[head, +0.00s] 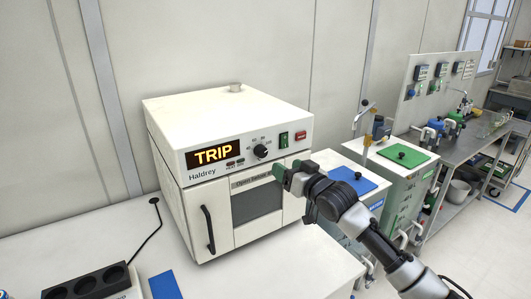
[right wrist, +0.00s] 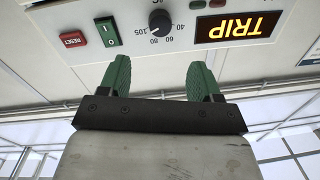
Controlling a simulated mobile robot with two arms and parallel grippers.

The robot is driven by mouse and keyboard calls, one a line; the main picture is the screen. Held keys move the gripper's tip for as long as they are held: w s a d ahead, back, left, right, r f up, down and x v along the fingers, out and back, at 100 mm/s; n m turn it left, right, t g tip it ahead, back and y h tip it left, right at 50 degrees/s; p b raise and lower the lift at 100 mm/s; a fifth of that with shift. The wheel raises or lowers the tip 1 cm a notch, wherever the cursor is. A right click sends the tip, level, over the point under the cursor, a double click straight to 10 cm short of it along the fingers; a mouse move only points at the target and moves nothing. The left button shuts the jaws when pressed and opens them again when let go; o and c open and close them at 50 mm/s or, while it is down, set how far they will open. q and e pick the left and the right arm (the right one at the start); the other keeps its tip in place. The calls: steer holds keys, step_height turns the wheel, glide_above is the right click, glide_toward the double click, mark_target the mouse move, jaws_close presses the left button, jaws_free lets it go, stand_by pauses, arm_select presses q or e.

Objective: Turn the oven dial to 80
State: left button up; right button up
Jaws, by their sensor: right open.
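The white oven (head: 235,110) stands on the bench, its display (head: 213,153) reading TRIP. The round black oven dial (head: 260,151) is on the panel right of the display. In the right wrist view the dial (right wrist: 159,20) appears upside down, with marks 40, 60, 80 and 105 around it; its exact setting is too small to tell. My right gripper (head: 280,172) has green fingers and is in front of the oven, below and right of the dial. In the wrist view the gripper (right wrist: 160,78) is open and empty, its fingers apart from the dial. My left gripper is not in view.
A green rocker switch (head: 284,139) and a red RESET button (head: 300,135) sit right of the dial. The oven door has a black handle (head: 207,229). A black socket strip (head: 85,284) and blue item (head: 165,285) lie front left. Bench front is otherwise clear.

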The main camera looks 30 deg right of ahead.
mark_target(263, 153)
steer(key=w+p, duration=0.1)
steer(key=w, duration=0.2)
steer(key=w+a, duration=0.1)
steer(key=w, duration=0.2)
steer(key=w+p, duration=0.1)
steer(key=w, duration=0.2)
steer(key=shift+a+p, duration=0.15)
steer(key=shift+p, duration=0.15)
steer(key=shift+w+a+f, duration=0.15)
steer(key=shift+w, duration=0.6)
steer(key=c, duration=0.9)
steer(key=shift+n, duration=0.3)
steer(key=n, duration=0.3)
steer(key=shift+n+g+p, duration=0.3)
steer(key=shift+n, duration=2.2)
